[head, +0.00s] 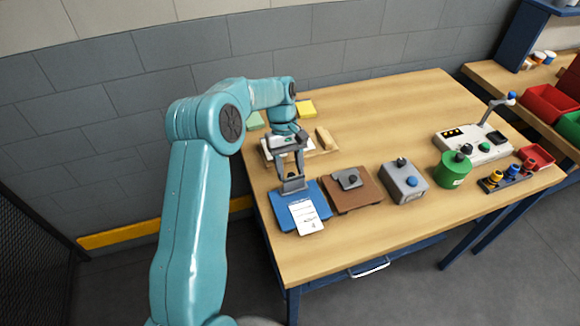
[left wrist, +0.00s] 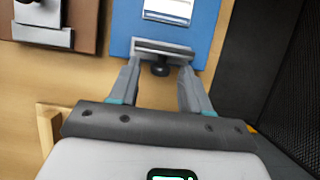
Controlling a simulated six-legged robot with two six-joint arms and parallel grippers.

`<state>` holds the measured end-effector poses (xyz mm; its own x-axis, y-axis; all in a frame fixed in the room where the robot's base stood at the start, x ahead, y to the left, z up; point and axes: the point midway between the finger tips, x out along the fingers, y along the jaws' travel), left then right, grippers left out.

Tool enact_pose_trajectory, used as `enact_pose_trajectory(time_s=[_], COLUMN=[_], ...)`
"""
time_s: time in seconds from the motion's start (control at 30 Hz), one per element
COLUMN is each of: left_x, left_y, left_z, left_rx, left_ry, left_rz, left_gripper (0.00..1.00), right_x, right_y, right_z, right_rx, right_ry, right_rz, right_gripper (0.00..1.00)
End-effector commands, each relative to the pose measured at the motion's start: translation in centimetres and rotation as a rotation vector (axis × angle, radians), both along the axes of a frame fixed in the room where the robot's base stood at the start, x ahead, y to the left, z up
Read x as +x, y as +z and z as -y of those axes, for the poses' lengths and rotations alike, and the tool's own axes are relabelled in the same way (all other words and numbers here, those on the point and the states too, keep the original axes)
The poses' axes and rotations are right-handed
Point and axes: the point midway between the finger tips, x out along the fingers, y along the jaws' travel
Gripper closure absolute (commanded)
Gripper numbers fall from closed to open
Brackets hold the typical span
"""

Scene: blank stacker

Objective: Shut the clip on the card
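A blue clipboard (head: 276,207) lies near the left front of the bench, with a white printed card (head: 307,217) on it. A grey clip (head: 293,186) with a dark knob crosses the board's end. In the left wrist view, the clip (left wrist: 163,50) and its black knob (left wrist: 160,70) show below the card (left wrist: 168,9), with a strip of blue between clip and card. My left gripper (head: 289,176) is open over the clip. Its fingers (left wrist: 159,74) stand on either side of the knob; I cannot tell whether they touch the clip. My right gripper is out of view.
A wooden block (head: 325,138) lies behind. A dark mesh panel (left wrist: 285,80) stands beside the bench.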

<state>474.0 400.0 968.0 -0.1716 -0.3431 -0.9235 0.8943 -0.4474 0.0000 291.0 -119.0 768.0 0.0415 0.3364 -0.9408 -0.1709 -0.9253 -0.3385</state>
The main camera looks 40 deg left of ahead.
Motion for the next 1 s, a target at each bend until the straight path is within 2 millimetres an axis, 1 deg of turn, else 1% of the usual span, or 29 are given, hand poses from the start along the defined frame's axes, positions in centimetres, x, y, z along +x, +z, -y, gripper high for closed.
enact_pose_trajectory(time_s=[0.03,0.07,0.1,0.13,0.37,0.57,0.77,1.0], left_x=[0.0,0.0,0.0,0.0,0.0,-0.1,-0.5,-1.1], left_y=[0.0,0.0,0.0,0.0,0.0,0.0,0.1,0.1], left_z=[0.0,0.0,0.0,0.0,0.1,0.4,1.1,2.4], left_rx=[0.0,0.0,0.0,0.0,0.007,0.061,0.183,0.382], left_ry=[0.0,0.0,0.0,0.0,-0.001,-0.002,-0.003,-0.006], left_rz=[0.0,0.0,0.0,0.0,0.004,0.033,0.097,0.198], left_gripper=[0.7,0.8,0.93,1.0,1.0,1.0,1.0,1.0], right_x=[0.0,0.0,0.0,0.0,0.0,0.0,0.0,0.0], right_y=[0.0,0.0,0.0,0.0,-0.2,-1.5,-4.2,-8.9], right_z=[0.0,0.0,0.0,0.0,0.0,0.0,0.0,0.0], right_rx=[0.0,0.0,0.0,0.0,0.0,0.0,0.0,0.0], right_ry=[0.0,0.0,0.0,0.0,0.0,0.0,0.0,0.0], right_rz=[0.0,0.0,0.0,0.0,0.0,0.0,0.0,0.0], right_gripper=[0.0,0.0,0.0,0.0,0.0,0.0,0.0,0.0])
